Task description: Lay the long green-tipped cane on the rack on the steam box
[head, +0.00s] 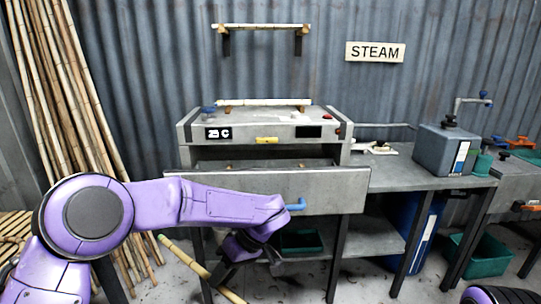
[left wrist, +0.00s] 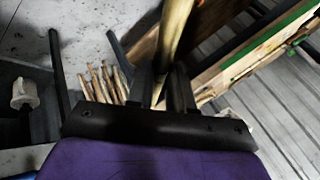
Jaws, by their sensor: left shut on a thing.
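The long cane (head: 184,258) is pale yellow-brown with a green tip at its upper left end. It slants down to the right, low in front of the steam box (head: 280,121). My left gripper (head: 219,275) is shut on it, and my purple arm crosses above. In the left wrist view the cane (left wrist: 176,35) runs up and away from between the dark fingers of my left gripper (left wrist: 162,92). A rack (head: 263,103) with a pale bar on brown supports stands on top of the steam box. My right gripper is out of view.
The steam box has a wide grey front panel (head: 330,190) with a blue handle (head: 296,205), standing out toward me. Tall canes (head: 62,105) lean at the left. A grey tank (head: 444,149) stands on the bench at right. A wall shelf (head: 262,26) hangs above.

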